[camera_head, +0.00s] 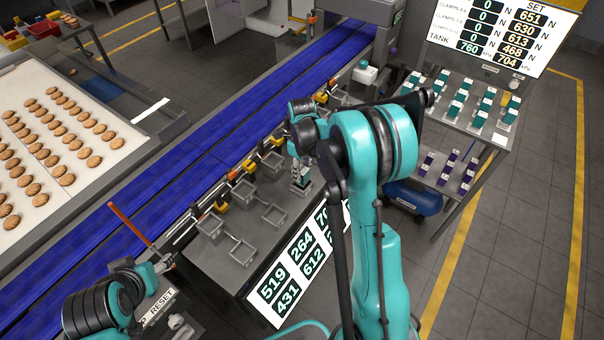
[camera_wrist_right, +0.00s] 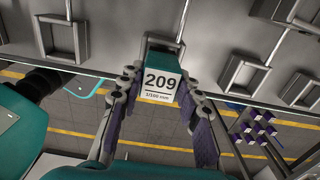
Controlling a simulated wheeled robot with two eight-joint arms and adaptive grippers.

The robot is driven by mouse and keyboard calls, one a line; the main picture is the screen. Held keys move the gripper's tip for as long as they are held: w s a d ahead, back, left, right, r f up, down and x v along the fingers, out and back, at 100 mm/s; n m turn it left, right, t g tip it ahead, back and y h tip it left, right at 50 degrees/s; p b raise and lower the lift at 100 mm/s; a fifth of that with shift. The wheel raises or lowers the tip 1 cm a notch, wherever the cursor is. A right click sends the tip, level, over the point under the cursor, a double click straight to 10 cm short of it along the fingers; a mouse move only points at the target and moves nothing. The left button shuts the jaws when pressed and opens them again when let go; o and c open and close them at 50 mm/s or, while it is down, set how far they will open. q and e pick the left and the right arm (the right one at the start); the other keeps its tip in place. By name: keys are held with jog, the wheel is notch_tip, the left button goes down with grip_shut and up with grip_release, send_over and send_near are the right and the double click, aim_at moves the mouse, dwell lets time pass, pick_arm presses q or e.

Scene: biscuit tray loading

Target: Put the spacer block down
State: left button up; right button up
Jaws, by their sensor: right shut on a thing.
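The spacer block (camera_wrist_right: 160,84), teal with a white label reading 209, is between the fingertips of my right gripper (camera_wrist_right: 158,92) in the right wrist view. In the head view, the right gripper (camera_head: 299,165) points down over the front edge of the grey bench (camera_head: 215,262). The block's far end lies in front of one square metal frame; whether it touches that frame I cannot tell. My left gripper (camera_head: 163,264) is at the lower left, small and partly hidden by its own arm, its fingers unclear.
Several square frames, such as one (camera_head: 242,252) at the near end, stick out along the bench. Blue conveyor belts (camera_head: 150,200) run behind it. A rack (camera_head: 478,130) at the right holds teal and purple blocks. A biscuit tray (camera_head: 100,165) lies at the left.

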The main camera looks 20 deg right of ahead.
jog(key=shift+f, duration=0.7)
jog(key=shift+f, duration=0.1)
jog(key=o, duration=1.2)
jog(key=shift+o, duration=0.2)
